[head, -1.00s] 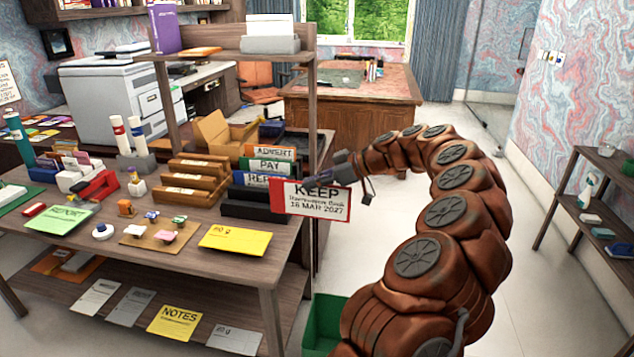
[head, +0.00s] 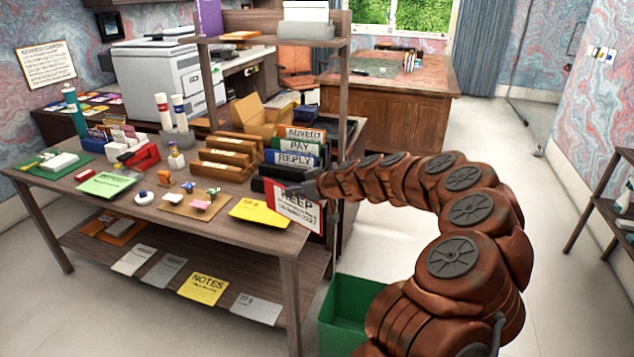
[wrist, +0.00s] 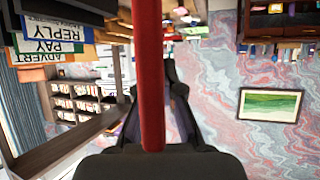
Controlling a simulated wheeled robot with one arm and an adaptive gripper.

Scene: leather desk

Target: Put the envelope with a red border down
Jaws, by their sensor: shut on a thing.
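The envelope with a red border (head: 297,207) is white with a red edge and the word KEEP on its face. My gripper (head: 306,186) is shut on its upper part in the head view. The envelope hangs tilted at the right end of the wooden desk, in front of the dark slot of a file rack. In the wrist view its red edge (wrist: 151,75) stands upright between my fingers, seen edge-on. I cannot tell whether its lower edge touches the desk.
Labelled files ADVERT, PAY and REPLY (head: 297,160) stand just behind the envelope. A yellow envelope (head: 262,213) lies left of it on the desk. A green bin (head: 345,312) stands on the floor below. Wooden trays (head: 222,170) stand further left.

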